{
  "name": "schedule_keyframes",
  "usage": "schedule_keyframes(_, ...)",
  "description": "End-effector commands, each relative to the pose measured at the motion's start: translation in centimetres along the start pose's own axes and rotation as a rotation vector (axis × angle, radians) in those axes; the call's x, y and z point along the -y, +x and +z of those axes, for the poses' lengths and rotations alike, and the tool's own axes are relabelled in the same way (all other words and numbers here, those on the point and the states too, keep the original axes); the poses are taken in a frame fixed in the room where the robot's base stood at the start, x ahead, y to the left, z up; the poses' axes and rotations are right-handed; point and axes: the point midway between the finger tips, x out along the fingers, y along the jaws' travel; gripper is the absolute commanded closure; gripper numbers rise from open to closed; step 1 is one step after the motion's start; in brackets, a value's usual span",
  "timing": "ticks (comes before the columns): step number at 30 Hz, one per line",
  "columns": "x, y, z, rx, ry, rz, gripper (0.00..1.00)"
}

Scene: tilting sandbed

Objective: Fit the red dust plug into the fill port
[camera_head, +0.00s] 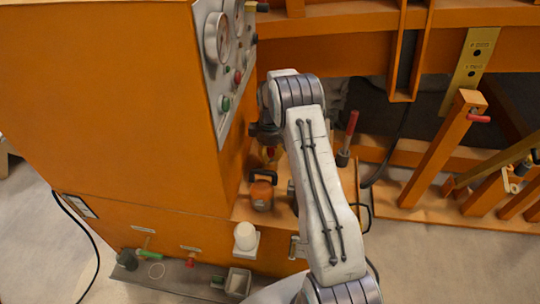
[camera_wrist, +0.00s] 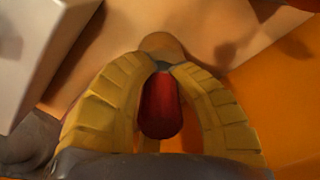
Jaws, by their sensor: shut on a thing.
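The red dust plug (camera_wrist: 162,105) is between the two yellow ribbed fingers of my gripper (camera_wrist: 165,66), which is shut on it. In the head view a bit of red (camera_head: 270,153) shows below the dark wrist, beside the orange cabinet (camera_head: 120,90); my gripper (camera_head: 269,158) is small and partly hidden there. A rounded tan shape (camera_wrist: 163,43) lies just beyond the fingertips in the wrist view. I cannot tell whether it is the fill port, which I cannot make out surely in either view.
An orange can with a black handle (camera_head: 262,195) stands below my gripper. A gauge panel (camera_head: 222,60) is on the cabinet at upper left. Orange beams (camera_head: 440,150) fill the right.

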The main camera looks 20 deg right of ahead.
Motion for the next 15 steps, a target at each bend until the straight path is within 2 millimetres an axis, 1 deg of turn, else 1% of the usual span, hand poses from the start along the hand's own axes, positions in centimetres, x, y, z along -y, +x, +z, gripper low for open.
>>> schedule_keyframes(8,0.0,-0.1,0.0,0.001,0.0,-0.001,1.0)
schedule_keyframes(15,0.0,-0.9,0.0,0.0,0.0,0.0,1.0)
